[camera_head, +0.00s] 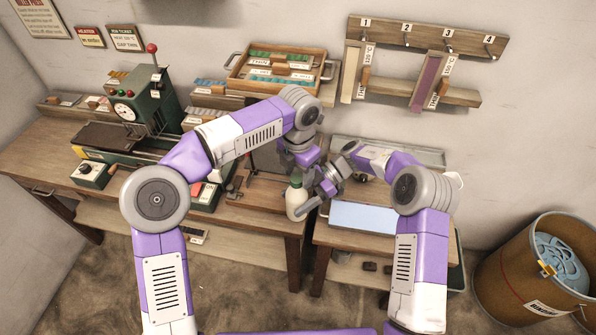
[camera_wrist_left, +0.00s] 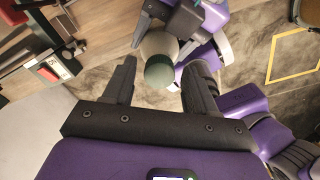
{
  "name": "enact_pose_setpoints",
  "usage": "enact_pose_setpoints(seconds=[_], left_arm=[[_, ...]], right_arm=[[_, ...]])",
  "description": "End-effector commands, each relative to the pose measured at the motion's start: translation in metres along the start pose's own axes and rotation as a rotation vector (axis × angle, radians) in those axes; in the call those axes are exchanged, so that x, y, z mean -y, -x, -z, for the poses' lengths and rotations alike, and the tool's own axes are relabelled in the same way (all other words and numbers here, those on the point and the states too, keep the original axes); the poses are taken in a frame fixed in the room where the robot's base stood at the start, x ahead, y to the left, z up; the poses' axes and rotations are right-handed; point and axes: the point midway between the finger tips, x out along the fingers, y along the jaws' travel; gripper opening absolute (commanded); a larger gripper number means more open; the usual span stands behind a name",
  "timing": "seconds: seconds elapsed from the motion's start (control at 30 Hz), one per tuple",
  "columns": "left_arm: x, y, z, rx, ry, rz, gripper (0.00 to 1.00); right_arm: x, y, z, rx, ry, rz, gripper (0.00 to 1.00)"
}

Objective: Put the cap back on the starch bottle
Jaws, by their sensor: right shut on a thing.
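The starch bottle (camera_head: 295,204) is pale and roughly upright, held off the table front in the head view. A dark green cap (camera_wrist_left: 159,73) shows at its top in the left wrist view, with the pale bottle body (camera_wrist_left: 159,45) behind it. I cannot tell whether the cap is fully seated. My right gripper (camera_head: 311,203) is shut on the bottle from the right. My left gripper (camera_head: 298,176) is just above the bottle. In the left wrist view its fingers (camera_wrist_left: 160,88) are open on both sides of the cap, with visible gaps.
A wooden bench (camera_head: 110,210) with a green machine (camera_head: 150,105) stands at the left. A side table with a pale blue panel (camera_head: 362,217) is right of the bottle. A round bin (camera_head: 520,265) stands at far right. A wooden tray (camera_head: 278,70) sits at the back.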

Motion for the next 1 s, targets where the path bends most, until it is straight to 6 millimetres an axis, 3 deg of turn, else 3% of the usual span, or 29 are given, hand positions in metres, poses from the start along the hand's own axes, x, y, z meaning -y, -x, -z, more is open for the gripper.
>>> enact_pose_setpoints(seconds=[0.3, 0.7, 0.93, 1.0], left_arm=[[0.0, 0.002, 0.0, 0.001, 0.001, 0.0, 0.61], [0.0, 0.044, 0.0, 0.0, 0.002, 0.001, 0.61], [0.0, 0.045, 0.0, -0.001, 0.001, 0.001, 0.61], [0.0, 0.045, 0.0, -0.001, 0.002, 0.001, 0.57]], right_arm=[[0.0, 0.0, 0.001, -0.001, 0.001, 0.0, 0.0], [0.0, 0.0, 0.001, -0.001, 0.001, 0.0, 0.0], [0.0, 0.0, 0.001, -0.001, 0.001, 0.0, 0.0], [0.0, 0.0, 0.001, -0.001, 0.001, 0.0, 0.0]])
